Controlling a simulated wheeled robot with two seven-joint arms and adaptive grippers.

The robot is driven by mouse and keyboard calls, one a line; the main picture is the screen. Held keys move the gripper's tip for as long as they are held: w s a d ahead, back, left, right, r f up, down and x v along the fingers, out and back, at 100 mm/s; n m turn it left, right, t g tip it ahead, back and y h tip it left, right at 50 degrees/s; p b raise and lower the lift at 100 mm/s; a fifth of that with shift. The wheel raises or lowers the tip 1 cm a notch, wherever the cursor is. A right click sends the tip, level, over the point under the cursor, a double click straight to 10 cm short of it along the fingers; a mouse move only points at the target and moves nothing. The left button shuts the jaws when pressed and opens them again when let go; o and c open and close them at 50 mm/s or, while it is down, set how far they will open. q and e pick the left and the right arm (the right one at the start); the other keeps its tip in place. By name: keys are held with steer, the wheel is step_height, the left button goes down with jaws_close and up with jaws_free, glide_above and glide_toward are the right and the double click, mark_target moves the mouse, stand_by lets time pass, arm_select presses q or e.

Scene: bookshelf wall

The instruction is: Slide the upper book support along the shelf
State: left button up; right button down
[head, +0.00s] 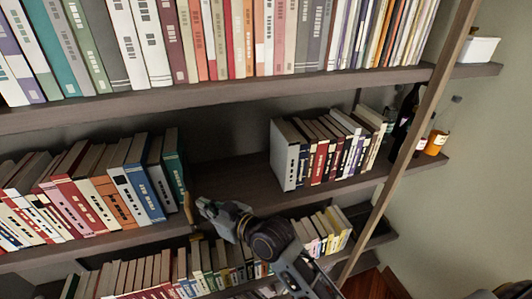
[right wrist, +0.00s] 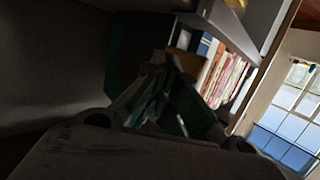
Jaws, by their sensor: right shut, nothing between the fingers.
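The upper book support (head: 188,206) is a narrow, brownish upright piece on the middle shelf (head: 235,182), at the right end of the left row of books, beside a teal book (head: 173,160). My right gripper (head: 199,203) is shut and empty. Its tips are just right of the support; I cannot tell whether they touch it. In the right wrist view the shut fingers (right wrist: 160,68) are dark against a dark green surface, and the support cannot be made out surely. My left gripper is not in view.
Right of the support, the middle shelf is bare up to a second group of books (head: 325,148).

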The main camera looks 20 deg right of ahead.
steer(key=shift+d, duration=1.3)
steer(key=v, duration=0.7)
steer(key=shift+s, duration=0.2)
steer(key=shift+d, duration=0.1)
